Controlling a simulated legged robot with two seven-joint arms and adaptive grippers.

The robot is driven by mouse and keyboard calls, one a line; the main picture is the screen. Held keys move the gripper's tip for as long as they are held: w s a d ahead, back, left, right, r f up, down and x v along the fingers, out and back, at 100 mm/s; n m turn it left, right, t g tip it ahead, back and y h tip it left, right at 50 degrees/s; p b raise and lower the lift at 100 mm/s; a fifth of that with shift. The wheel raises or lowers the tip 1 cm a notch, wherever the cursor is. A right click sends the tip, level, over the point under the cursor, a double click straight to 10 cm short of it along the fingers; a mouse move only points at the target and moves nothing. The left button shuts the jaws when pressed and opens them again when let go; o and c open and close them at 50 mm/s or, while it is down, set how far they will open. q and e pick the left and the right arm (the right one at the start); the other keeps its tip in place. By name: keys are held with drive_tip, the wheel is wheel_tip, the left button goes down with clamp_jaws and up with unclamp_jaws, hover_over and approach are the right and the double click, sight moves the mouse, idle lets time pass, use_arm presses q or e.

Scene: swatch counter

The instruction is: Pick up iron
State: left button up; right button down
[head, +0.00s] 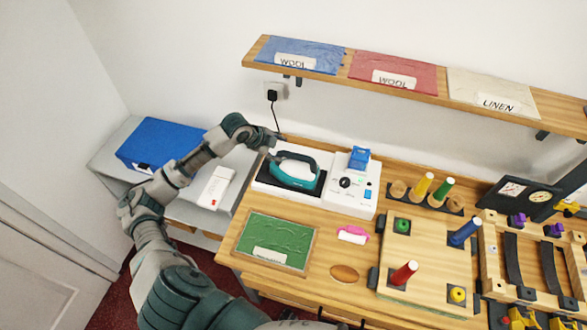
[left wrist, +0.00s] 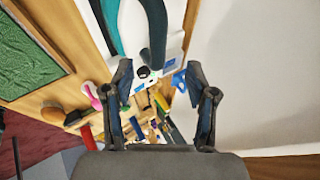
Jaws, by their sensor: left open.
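The teal iron (head: 293,172) rests on the dark pad of a white control station (head: 331,202) on the wooden counter. My left gripper (head: 272,143) is at the iron's upper left, above the station's back edge. Its two fingers are spread and hold nothing. In the left wrist view, the iron (left wrist: 156,30) shows as teal and dark pieces at the top edge, beyond the open fingers of the left gripper (left wrist: 158,73). Whether a finger touches the iron is unclear. My right gripper is not in view.
A green swatch panel (head: 273,240) and a pink-handled item (head: 353,234) lie in front of the station. Pegs and a peg board (head: 425,250) stand to the right. A shelf (head: 440,92) with cloth swatches hangs above. A blue case (head: 160,143) sits on the grey side table.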

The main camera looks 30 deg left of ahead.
sight(291, 154)
use_arm(q)
drive_tip(key=x, duration=0.4)
drive_tip(key=shift+w+d+r, duration=0.1)
drive_tip(key=shift+d+r, duration=0.05)
drive_tip(key=shift+d, duration=0.1)
drive_tip(key=shift+x, duration=0.85)
drive_tip(key=shift+w+d+f+p, duration=0.1)
drive_tip(key=shift+d+f+p, duration=0.1)
drive_tip(key=shift+p, duration=0.15)
drive_tip(key=x, duration=0.3)
drive_tip(key=a+p+x, duration=0.1)
drive_tip(key=shift+d+f, duration=0.15)
drive_tip(key=shift+f, duration=0.35)
drive_tip(key=shift+d+r, duration=0.1)
drive_tip(key=shift+d, duration=0.05)
clamp_jaws()
drive_tip(key=shift+r, duration=0.1)
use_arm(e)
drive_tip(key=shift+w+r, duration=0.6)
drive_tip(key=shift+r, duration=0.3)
